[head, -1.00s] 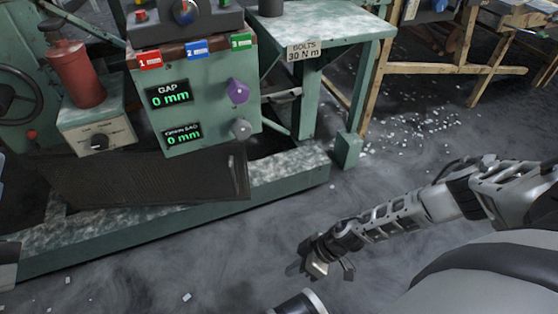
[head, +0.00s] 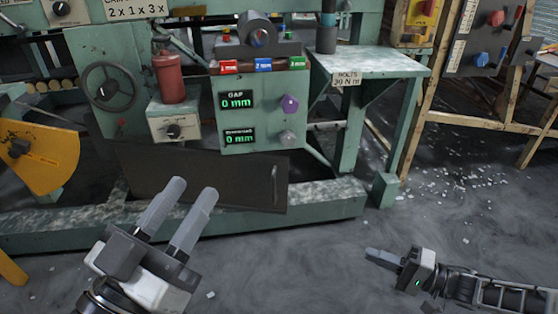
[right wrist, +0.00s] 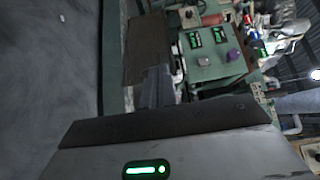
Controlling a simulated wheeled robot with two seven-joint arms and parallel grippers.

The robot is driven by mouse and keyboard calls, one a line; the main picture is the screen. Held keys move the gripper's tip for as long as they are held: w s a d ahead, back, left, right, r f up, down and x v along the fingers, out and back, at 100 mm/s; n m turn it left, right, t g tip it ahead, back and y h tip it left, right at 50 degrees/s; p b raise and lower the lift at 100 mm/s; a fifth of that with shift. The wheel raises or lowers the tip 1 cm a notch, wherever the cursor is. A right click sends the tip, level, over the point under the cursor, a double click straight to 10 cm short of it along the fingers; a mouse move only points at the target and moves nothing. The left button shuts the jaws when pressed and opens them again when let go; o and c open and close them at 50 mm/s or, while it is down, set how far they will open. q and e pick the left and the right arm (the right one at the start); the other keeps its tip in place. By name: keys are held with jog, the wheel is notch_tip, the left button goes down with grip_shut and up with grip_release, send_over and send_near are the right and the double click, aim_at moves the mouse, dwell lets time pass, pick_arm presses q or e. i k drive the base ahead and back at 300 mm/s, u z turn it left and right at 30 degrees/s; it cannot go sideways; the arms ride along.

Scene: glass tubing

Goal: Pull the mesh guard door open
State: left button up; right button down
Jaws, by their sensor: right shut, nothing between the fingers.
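The mesh guard door (head: 225,180) is a dark, low panel on the front of the green machine, below the control box. It looks closed. The door also shows in the right wrist view (right wrist: 148,45). My left gripper (head: 191,191) is open and empty, its two fingers apart, in front of the door in the picture; contact cannot be told. They hide part of the door's lower edge. My right gripper (head: 368,253) is shut and empty, low over the floor, right of the door and apart from it.
The control box (head: 255,120) with two displays and knobs is above the door. A handwheel (head: 108,88) and a red cylinder (head: 170,78) are to its left. A green side table (head: 368,62) stands right.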

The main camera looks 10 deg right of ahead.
aim_at(242, 170)
jog(key=u, duration=0.2)
jog(key=i, duration=1.15)
jog(key=z, duration=0.15)
